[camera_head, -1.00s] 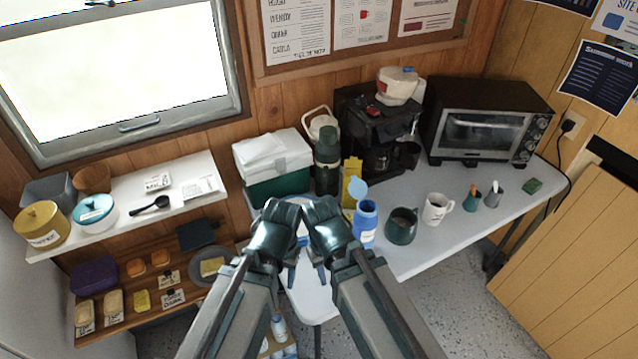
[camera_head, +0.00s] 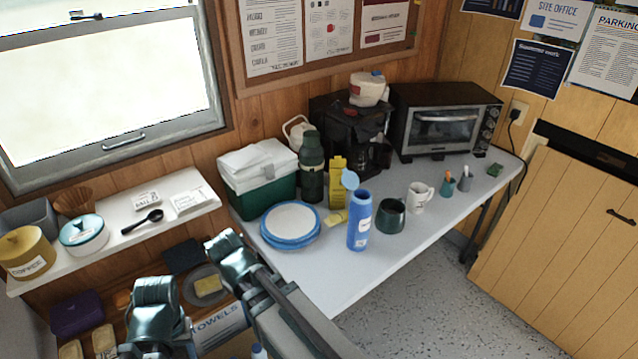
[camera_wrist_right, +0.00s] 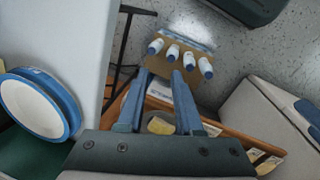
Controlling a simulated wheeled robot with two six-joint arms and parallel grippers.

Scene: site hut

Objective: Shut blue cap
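A blue bottle (camera_head: 359,226) stands upright on the white table, near its front edge. The bottle is not seen in the right wrist view.
A green cooler (camera_head: 262,197) and a flask (camera_head: 311,168) are behind. The table (camera_head: 330,283) is bare in front.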

